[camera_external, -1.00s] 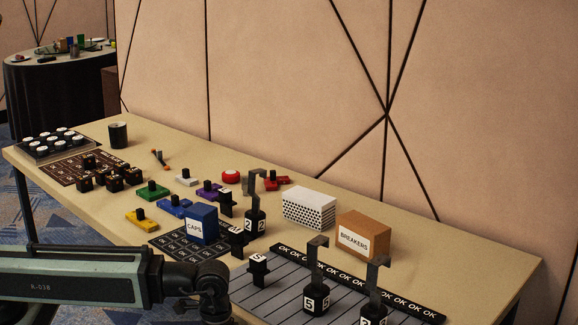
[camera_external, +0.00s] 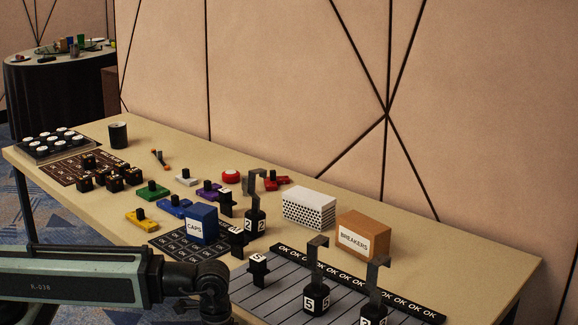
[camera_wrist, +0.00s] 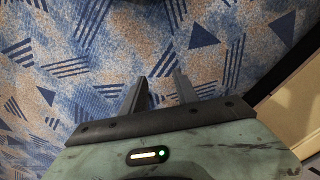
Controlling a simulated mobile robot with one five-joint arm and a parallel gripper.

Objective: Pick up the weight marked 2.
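The weight marked 2 (camera_external: 255,222) is black with white number labels and a tall grey hook handle. It stands upright on the table, right of the blue CAPS box, in the external view. My gripper (camera_wrist: 160,78) shows in the wrist view, its two dark fingers apart with nothing between them. It is above blue patterned carpet, away from the weight. The external view shows my arm in the lower left, but the gripper itself is out of that picture. The wrist view does not show the weight.
Close to the weight are the blue CAPS box (camera_external: 201,225), black pegs (camera_external: 227,203) and a white perforated box (camera_external: 308,208). A weight marked 5 (camera_external: 315,299) and another hooked weight (camera_external: 374,311) stand nearer. The table edge (camera_wrist: 285,108) shows at right in the wrist view.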

